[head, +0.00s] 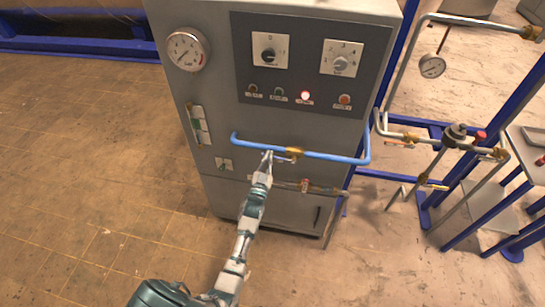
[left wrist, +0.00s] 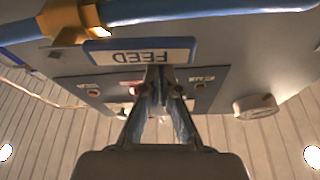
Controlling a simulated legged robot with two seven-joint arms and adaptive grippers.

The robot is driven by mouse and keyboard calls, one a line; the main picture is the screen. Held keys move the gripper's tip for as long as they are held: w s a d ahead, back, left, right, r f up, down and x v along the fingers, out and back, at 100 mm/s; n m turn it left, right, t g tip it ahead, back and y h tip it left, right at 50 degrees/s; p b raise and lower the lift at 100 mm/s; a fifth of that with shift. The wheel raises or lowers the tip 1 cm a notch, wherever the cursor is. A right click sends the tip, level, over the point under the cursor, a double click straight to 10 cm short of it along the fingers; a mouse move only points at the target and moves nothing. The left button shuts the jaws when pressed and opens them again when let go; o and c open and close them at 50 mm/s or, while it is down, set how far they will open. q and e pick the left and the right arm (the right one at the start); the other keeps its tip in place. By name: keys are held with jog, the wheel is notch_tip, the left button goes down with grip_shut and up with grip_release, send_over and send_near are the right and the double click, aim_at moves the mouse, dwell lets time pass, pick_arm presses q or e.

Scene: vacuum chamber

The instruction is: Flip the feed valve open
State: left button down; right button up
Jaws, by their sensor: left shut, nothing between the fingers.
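The feed valve is a brass body (head: 294,151) on the blue pipe (head: 333,157) across the front of the grey cabinet. In the left wrist view its brass part (left wrist: 75,22) is at the upper left, next to an upside-down FEED label (left wrist: 140,52). I cannot make out the handle's position clearly. My left gripper (head: 267,157) is at the blue pipe, just left of the brass body in the head view. In the left wrist view its fingers (left wrist: 157,72) come together, shut and empty, over the label's lower edge. My right gripper is not in view.
The cabinet (head: 225,110) carries a gauge (head: 188,49), two dials and a lit red lamp (head: 305,95). Pipework and blue frames stand to the right. The tiled floor at left is clear.

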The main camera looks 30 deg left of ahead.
pick_arm(q)
jog(key=f+n, duration=0.1)
jog(key=n+y, duration=0.1)
jog(key=n, duration=0.1)
jog(key=shift+s+d+f+n+b, duration=0.15)
jog(key=shift+f+n+b, duration=0.15)
jog(key=shift+f+b, duration=0.1)
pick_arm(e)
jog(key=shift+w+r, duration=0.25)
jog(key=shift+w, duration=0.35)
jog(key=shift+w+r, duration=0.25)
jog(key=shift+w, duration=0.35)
pick_arm(q)
jog(key=shift+d, duration=0.2)
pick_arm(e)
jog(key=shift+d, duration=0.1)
pick_arm(q)
notch_tip(320, 180, up, 4)
jog(key=r+p, duration=0.1)
jog(key=p, duration=0.2)
jog(key=v, duration=1)
jog(key=shift+a+b, duration=0.2)
jog(key=shift+b, duration=0.1)
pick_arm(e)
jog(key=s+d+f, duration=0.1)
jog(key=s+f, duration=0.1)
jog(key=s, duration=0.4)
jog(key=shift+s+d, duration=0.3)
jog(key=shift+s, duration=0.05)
